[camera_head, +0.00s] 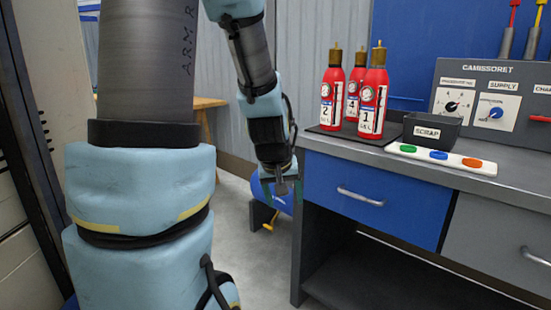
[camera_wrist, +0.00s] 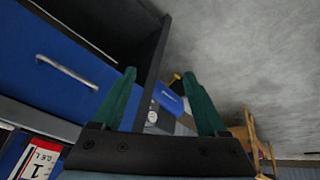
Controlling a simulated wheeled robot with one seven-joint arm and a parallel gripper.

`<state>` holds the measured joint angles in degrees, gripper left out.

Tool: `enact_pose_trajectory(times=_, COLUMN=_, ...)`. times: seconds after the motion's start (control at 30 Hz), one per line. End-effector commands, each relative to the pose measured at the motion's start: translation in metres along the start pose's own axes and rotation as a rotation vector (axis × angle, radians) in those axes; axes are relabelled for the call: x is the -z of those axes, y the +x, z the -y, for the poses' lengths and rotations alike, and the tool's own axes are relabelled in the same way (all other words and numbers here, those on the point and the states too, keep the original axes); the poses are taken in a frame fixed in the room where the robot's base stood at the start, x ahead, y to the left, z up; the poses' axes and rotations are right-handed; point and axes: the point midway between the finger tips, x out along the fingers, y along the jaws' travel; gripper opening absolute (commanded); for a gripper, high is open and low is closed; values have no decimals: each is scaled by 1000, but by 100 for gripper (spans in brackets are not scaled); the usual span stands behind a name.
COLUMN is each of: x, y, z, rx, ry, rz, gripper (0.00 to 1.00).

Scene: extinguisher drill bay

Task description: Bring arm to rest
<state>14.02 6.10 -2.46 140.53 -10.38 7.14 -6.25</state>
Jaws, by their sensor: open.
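My gripper (camera_head: 284,194) hangs at the end of my arm, pointing down, just left of the workbench (camera_head: 497,188) in the head view. In the wrist view its two green fingers (camera_wrist: 158,100) stand apart with nothing between them. Behind the fingers I see the floor, the bench's blue drawer and a blue object. My arm (camera_head: 257,70) reaches down from the top of the head view, clear of the bench top.
Red extinguishers (camera_head: 372,102) numbered 1, 2 and 4 stand on a dark mat on the bench. A scrap bin (camera_head: 430,131) and a white strip (camera_head: 441,158) with coloured buttons are beside them. A blue tank (camera_head: 281,201) stands on the floor behind my gripper.

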Motion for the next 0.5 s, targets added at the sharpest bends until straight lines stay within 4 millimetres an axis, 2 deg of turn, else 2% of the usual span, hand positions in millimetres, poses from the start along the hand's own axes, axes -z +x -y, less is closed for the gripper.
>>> enact_pose_trajectory(times=0.03, x=-15, y=0, z=17, rx=24, ry=13, rz=42, gripper=76)
enact_pose_trajectory(times=0.1, x=-34, y=-4, z=36, rx=51, ry=37, rz=104, gripper=76)
enact_pose_trajectory(times=0.37, x=-98, y=-20, z=92, rx=126, ry=100, rz=306, gripper=76)
enact_pose_trajectory(times=0.4, x=-93, y=-32, z=90, rx=126, ry=105, rz=308, gripper=76)
enact_pose_trajectory(times=0.5, x=-85, y=-46, z=86, rx=124, ry=105, rz=306, gripper=76)
